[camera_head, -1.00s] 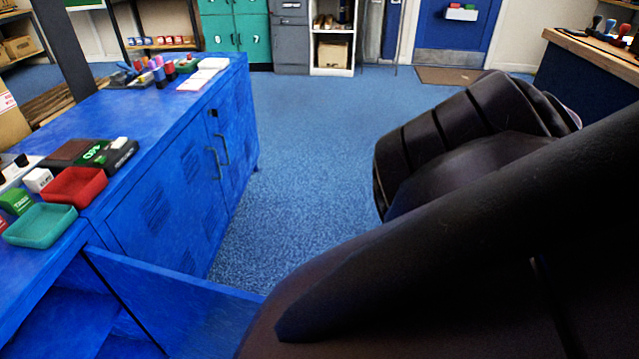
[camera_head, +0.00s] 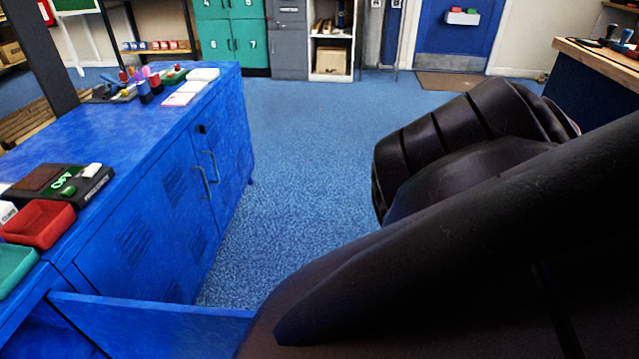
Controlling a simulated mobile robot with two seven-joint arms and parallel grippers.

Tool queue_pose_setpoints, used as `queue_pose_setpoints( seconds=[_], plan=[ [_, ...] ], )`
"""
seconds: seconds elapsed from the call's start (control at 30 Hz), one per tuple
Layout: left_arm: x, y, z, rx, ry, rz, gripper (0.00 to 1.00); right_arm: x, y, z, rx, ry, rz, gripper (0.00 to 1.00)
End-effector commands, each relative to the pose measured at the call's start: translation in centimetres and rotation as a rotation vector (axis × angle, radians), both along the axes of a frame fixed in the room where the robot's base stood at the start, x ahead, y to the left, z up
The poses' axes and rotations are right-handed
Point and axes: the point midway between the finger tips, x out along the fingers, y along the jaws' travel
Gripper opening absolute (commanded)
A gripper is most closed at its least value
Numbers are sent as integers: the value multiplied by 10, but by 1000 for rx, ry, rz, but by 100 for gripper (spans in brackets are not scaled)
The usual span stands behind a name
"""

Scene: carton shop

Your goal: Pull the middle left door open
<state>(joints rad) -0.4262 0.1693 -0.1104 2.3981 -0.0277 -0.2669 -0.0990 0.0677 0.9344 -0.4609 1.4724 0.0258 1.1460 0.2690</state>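A long blue cabinet (camera_head: 95,145) runs along the left. Near the bottom left, one of its doors (camera_head: 160,318) stands open and sticks out from the front, with a blue opening (camera_head: 45,338) behind it. Its lower part and handle are out of view or hidden. Farther along, two vented doors are shut: a nearer one (camera_head: 125,215) and a farther one (camera_head: 228,150), with two bar handles (camera_head: 206,175) where they meet. My dark arm covers the lower right and hides the open door's outer end. Neither of my grippers shows, so their hold on the door cannot be told.
A red tray (camera_head: 38,230), a teal tray (camera_head: 12,265) and a black box (camera_head: 65,185) lie on the cabinet top. Blue carpet (camera_head: 300,150) is clear ahead. Teal lockers (camera_head: 232,40) and a blue door (camera_head: 455,30) stand at the back; a counter (camera_head: 600,65) is at right.

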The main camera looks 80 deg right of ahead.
Motion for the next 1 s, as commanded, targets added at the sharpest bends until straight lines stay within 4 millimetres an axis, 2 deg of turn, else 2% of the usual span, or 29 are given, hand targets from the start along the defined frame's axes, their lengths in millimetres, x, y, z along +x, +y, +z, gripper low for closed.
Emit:
queue_pose_setpoints(
  seconds=[0.7,0.73,0.87,1.0],
  plan=[
    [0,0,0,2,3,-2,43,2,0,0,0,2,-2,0],
    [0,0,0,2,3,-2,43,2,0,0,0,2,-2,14],
    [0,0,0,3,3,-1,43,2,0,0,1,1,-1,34],
    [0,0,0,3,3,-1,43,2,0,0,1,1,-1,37]
  ],
)
